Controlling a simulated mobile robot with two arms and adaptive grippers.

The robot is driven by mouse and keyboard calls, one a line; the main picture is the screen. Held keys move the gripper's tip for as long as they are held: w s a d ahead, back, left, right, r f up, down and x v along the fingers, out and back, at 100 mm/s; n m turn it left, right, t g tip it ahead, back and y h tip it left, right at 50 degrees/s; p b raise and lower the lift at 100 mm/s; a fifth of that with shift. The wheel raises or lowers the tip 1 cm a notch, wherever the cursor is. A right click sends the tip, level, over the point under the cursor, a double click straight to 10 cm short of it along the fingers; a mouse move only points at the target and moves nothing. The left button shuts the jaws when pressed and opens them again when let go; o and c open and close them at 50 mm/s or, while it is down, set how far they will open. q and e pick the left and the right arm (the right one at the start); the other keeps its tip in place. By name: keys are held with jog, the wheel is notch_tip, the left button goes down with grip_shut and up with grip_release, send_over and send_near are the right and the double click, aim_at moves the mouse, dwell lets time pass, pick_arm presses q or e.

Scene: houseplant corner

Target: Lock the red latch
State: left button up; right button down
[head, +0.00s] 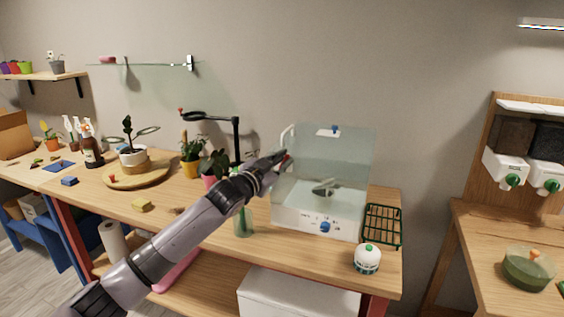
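A clear box (345,160) with a white base (300,219) stands on the wooden bench. A white handle (286,134) is on its upper left edge. A small red part (288,155), which may be the red latch, shows at the box's left side by my fingertips. My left gripper (281,159) reaches to that side and covers part of it. Whether it touches the red part, and whether its fingers are open or shut, is too small to tell. The latch's position is not clear. My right gripper is out of view.
A green bottle (242,220) and potted plants (191,152) are on the left. A black lamp (236,140) stands behind my gripper.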

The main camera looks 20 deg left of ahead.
pick_arm(q)
grip_shut()
jog(key=n, duration=0.1)
jog(key=a+n+p, duration=0.1)
jog(key=n, duration=0.1)
jog(key=n+t, duration=0.1)
jog(key=n, duration=0.1)
jog(key=shift+a, duration=0.3)
jog(key=o, duration=0.5)
grip_release()
